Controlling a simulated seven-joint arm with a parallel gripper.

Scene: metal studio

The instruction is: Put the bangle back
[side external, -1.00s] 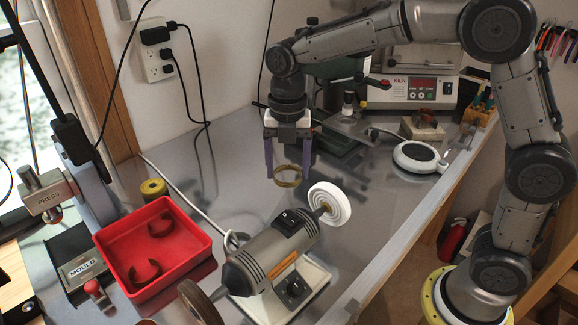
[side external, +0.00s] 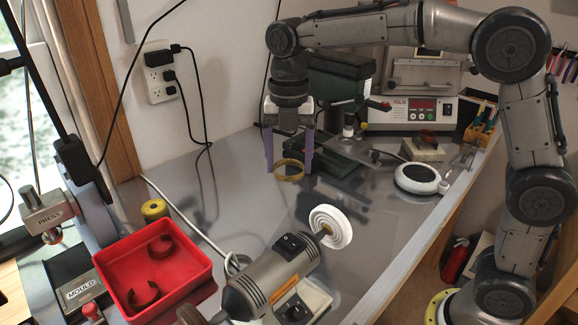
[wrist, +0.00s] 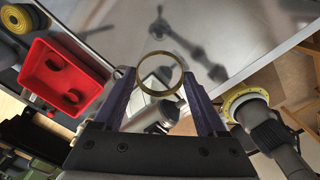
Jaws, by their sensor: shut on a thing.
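The bangle is a thin gold-coloured ring (side external: 290,171). My gripper (side external: 288,165) points down and is shut on it, with one finger on each side of the ring. In the wrist view the bangle (wrist: 158,73) sits between the two fingertips (wrist: 158,76), its round opening facing the camera. In the side view it hangs above the grey metal bench, behind the polishing motor; its exact height is hard to tell.
The polishing motor (side external: 270,270) with its white buffing wheel (side external: 331,227) stands at the front. A press (side external: 45,207) and mould block (side external: 80,290) are at the left. A round white-rimmed pad (side external: 418,178) and a block with a brown cuff (side external: 427,139) are at the right.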

